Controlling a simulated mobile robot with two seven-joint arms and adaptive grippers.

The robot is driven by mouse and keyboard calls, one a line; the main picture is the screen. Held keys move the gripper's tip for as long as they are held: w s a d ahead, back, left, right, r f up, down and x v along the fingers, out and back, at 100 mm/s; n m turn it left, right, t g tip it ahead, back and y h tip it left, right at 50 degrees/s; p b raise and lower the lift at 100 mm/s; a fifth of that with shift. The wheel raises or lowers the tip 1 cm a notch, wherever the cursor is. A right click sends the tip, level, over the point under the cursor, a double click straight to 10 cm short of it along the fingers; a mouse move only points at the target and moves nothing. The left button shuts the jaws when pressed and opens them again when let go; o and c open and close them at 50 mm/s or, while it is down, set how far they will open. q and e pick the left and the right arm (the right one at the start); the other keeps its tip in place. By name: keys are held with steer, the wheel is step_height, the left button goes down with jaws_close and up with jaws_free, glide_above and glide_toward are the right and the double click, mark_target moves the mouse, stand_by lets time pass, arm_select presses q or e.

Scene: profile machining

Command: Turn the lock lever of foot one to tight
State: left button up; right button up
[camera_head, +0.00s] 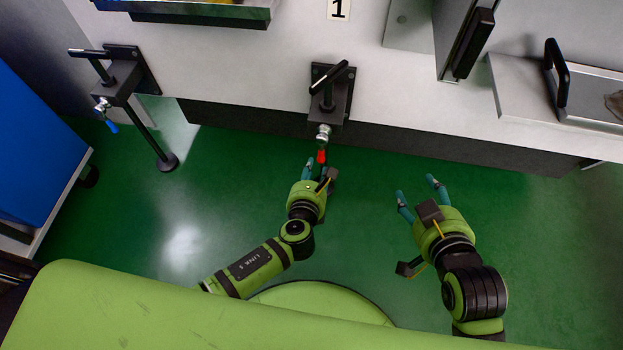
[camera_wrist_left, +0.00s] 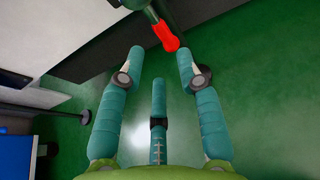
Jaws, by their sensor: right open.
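Foot one is the dark bracket (camera_head: 343,92) on the machine's front, below the number 1 plate (camera_head: 338,9). Its lock lever (camera_head: 321,157) has a red handle and hangs below a silver joint. My left gripper (camera_head: 317,170) is open, just below the red lever. In the left wrist view, the red lever (camera_wrist_left: 164,35) lies just beyond the fingertips (camera_wrist_left: 159,54), closer to the right finger; whether they touch cannot be told. My right gripper (camera_head: 418,190) is open and empty over the green floor, to the right.
A second bracket (camera_head: 122,78) with a blue lever (camera_head: 112,127) and a floor post (camera_head: 168,162) stands at left. A blue cabinet (camera_head: 35,150) is at the far left. The green floor (camera_head: 235,165) between is clear. A black handle (camera_head: 557,70) is at upper right.

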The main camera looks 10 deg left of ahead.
arm_select(q)
steer(key=shift+v, duration=1.75)
steer(key=shift+r, duration=0.1)
